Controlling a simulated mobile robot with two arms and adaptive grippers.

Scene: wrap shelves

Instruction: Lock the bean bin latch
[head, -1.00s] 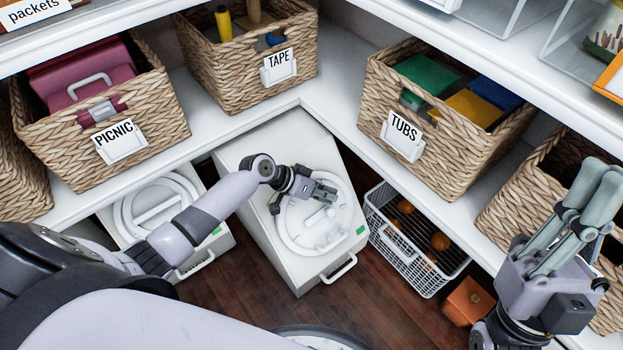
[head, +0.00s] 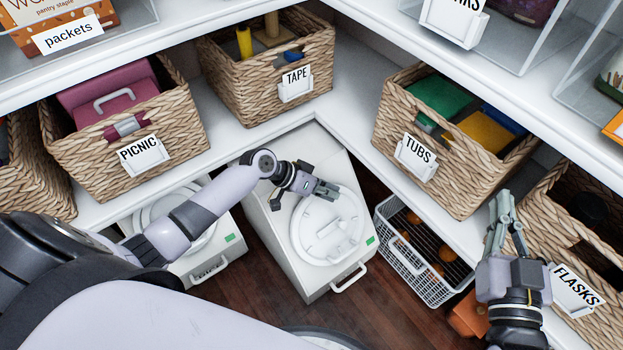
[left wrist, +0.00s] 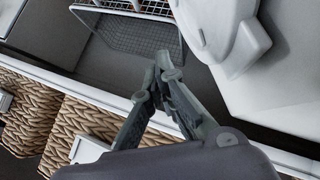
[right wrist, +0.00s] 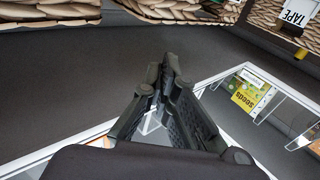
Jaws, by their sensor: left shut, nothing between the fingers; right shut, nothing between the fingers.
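A white bin (head: 290,262) with a round white lid (head: 327,236) stands on the floor in the middle of the head view. A raised grip shows on the lid; no label naming beans is readable. My left gripper (head: 330,190) is shut and empty above the far part of this lid. In the left wrist view, its closed fingertips (left wrist: 163,65) are beside the lid (left wrist: 212,28), apart from it in the picture. My right gripper (head: 503,198) is shut and empty in front of the right shelf; its closed fingertips (right wrist: 170,62) also show in the right wrist view.
A second white bin (head: 215,268) with a round lid is partly behind my left arm. A wire basket (head: 412,268) of orange items stands right of the middle bin. Wicker baskets labelled PICNIC (head: 185,130), TAPE (head: 240,95) and TUBS (head: 395,120) fill the shelf above.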

